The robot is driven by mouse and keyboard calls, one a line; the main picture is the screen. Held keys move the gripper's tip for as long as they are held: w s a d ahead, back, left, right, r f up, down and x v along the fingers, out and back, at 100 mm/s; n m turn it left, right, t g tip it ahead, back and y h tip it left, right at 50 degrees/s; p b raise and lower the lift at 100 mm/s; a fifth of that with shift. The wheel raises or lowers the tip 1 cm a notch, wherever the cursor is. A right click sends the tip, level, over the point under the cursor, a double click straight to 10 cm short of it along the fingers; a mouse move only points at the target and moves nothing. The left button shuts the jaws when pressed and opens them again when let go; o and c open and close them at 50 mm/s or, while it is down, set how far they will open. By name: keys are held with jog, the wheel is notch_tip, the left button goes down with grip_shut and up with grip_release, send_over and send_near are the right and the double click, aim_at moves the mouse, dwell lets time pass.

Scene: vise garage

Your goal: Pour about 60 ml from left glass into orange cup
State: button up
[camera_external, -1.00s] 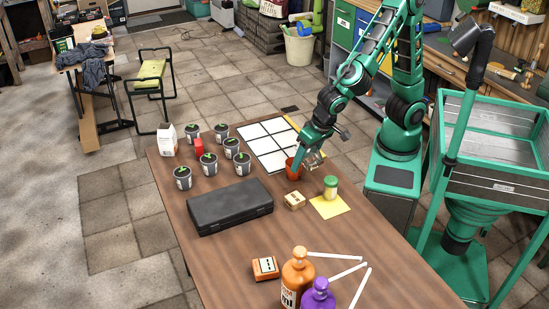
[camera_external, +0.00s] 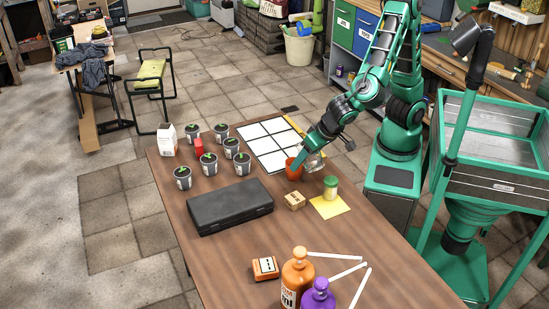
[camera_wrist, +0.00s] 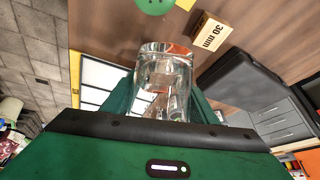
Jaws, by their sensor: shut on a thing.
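My gripper (camera_external: 302,161) is shut on a clear glass (camera_external: 315,163), which also fills the middle of the wrist view (camera_wrist: 162,75) between the green fingers. In the external view the glass is close beside the orange cup (camera_external: 293,172), on its right and near its rim. The cup stands upright on the table, partly behind my gripper. The exact tilt of the glass, and the liquid level in it and in the cup, cannot be told. An orange tint shows through the glass in the wrist view.
A small 30 mm box (camera_external: 294,201) and a green-lidded jar (camera_external: 330,188) on a yellow sheet (camera_external: 331,207) stand near the cup. A black case (camera_external: 230,206), potted seedlings (camera_external: 242,164) and a white grid sheet (camera_external: 263,150) lie left and behind. Bottles (camera_external: 298,278) stand at the front.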

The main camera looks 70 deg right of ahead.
aim_at(318, 161)
dwell(0.7)
jog(key=shift+s+a+f+t+h+b, duration=0.25)
jog(key=shift+s+f+t+h+b, duration=0.1)
jog(key=shift+f+t+b, duration=0.15)
jog(key=shift+s+a+r+t+h+b, duration=0.15)
jog(key=shift+s+r+t+h+b, duration=0.1)
jog(key=shift+r+t+b, duration=0.2)
jog(key=shift+s+a+r+t+h+b, duration=0.1)
jog(key=shift+a+r+t+h+b, duration=0.15)
jog(key=shift+r+t, duration=0.25)
jog(key=shift+s+a+r+n+t+h+b, duration=0.15)
jog(key=shift+s+t+h+b, duration=0.2)
jog(key=shift+t+b, duration=0.4)
jog(key=shift+s+a+n+t+h+b, duration=0.2)
jog(key=shift+t+h+b, duration=0.25)
jog(key=shift+t, duration=0.35)
jog(key=shift+s, duration=0.1)
jog(key=shift+r, duration=0.15)
